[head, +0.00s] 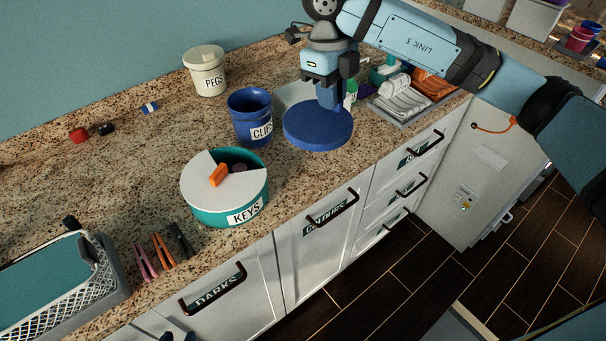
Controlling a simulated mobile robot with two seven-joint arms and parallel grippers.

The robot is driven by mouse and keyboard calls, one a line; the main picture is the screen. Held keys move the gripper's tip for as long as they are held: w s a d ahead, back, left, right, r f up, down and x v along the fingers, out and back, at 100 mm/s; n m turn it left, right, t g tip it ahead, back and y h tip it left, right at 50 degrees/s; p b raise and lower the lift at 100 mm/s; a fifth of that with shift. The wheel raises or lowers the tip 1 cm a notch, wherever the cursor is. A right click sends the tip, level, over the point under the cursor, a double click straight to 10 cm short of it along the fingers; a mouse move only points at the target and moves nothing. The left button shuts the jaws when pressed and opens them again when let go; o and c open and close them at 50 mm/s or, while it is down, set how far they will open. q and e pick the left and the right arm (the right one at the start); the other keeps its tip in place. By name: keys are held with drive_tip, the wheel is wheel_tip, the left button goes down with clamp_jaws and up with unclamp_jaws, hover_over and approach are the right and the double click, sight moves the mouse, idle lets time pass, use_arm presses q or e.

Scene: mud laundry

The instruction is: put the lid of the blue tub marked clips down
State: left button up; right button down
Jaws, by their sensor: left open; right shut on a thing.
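The blue tub marked CLIPS (248,105) stands upright and open on the counter. Its round blue lid (318,132) is to the right of the tub, level, near the counter's front edge. My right gripper (328,103) points down and is shut on the lid from above. I cannot tell whether the lid touches the counter or hangs just over it.
A teal KEYS tub (255,197) with a partly open white top stands left of the lid. Behind are a PEGS tub (209,81) and a pale flat thing (292,94). Pegs (162,252) and a basket (108,272) are at lower left.

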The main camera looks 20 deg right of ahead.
drive_tip(key=m, duration=0.5)
drive_tip(key=shift+s+a+y, duration=0.1)
drive_tip(key=shift+a+y, duration=0.25)
drive_tip(key=shift+y, duration=0.05)
drive_tip(key=m, duration=0.5)
drive_tip(key=shift+s+a+m+y, duration=0.15)
drive_tip(key=shift+a+m+y, duration=0.1)
drive_tip(key=shift+m+y, duration=0.05)
drive_tip(key=m, duration=0.4)
drive_tip(key=shift+s+a+m, duration=0.1)
drive_tip(key=shift+a+m, duration=0.15)
drive_tip(key=shift+m, duration=0.15)
drive_tip(key=m, duration=0.4)
drive_tip(key=shift+s+a+f+m+t+y, duration=0.1)
drive_tip(key=shift+a+m+t+y, duration=0.2)
drive_tip(key=shift+m+y, duration=0.1)
wheel_tip(320, 180, down, 20)
drive_tip(key=shift+r+p, duration=0.1)
drive_tip(key=shift+p, duration=0.4)
